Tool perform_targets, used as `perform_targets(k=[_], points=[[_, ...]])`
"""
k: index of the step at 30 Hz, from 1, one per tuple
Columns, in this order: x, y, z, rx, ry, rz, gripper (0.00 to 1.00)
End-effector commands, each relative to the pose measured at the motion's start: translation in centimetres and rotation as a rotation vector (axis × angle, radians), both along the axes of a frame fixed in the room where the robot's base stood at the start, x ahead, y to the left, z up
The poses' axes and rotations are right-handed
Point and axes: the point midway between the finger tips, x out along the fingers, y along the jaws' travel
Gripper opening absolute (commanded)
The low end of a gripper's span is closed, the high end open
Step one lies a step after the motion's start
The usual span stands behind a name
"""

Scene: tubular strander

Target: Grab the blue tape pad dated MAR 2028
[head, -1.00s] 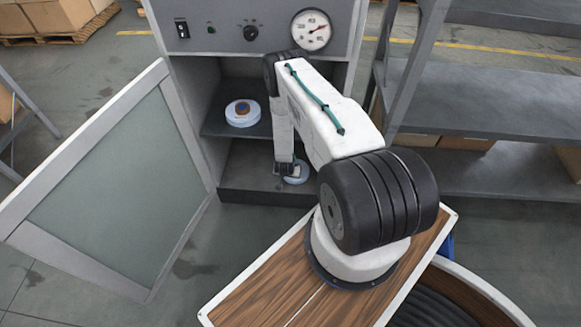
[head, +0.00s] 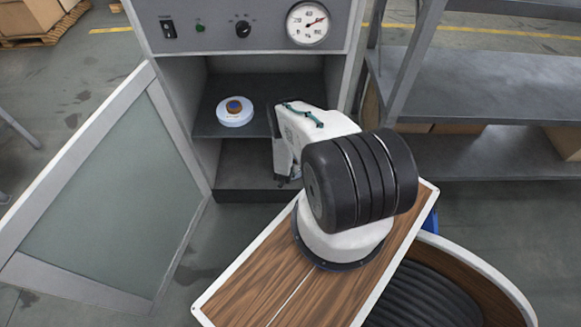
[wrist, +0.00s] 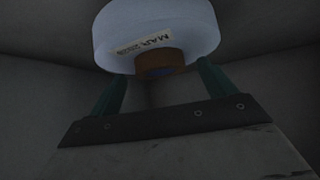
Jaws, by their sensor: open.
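In the wrist view, a pale blue tape pad (wrist: 155,22) with a brown core (wrist: 158,62) lies just beyond my gripper (wrist: 161,70). Its label (wrist: 143,44) reads MAR and a year too blurred to be sure of. The green fingers are open, one on each side below the pad, and I cannot tell whether they touch it. In the head view, another pale blue pad (head: 235,111) with an orange-brown core lies on the cabinet's upper shelf (head: 215,127); its date is unreadable. My arm hides the lower-shelf pad and most of the gripper there.
The grey cabinet's door (head: 105,190) stands open to the left. The upper shelf is above my gripper, and cabinet walls close in on the sides. A control panel with a gauge (head: 308,24) is above. A grey rack (head: 470,100) stands to the right.

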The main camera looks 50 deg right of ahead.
Motion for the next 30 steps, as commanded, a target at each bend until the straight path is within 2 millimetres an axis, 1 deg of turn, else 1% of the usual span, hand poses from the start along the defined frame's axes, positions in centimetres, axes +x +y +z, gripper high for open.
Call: perform_targets(k=[4, 11, 12, 14, 15, 17, 26, 30], points=[[0.35, -0.51, -0.59, 0.000, -0.001, 0.001, 0.82], [0.49, -0.44, -0.61, 0.000, -0.001, 0.004, 0.82], [0.49, -0.44, -0.61, 0.000, -0.001, 0.004, 0.71], [0.49, -0.43, -0.60, 0.000, 0.000, 0.004, 0.55], [0.49, -0.43, -0.61, 0.000, 0.000, 0.004, 0.44], [0.48, -0.43, -0.61, 0.000, 0.000, 0.004, 0.27], [0.52, -0.43, -0.50, -0.001, -0.001, 0.004, 0.27], [0.62, -0.19, -0.03, -0.001, -0.001, 0.005, 0.27]])
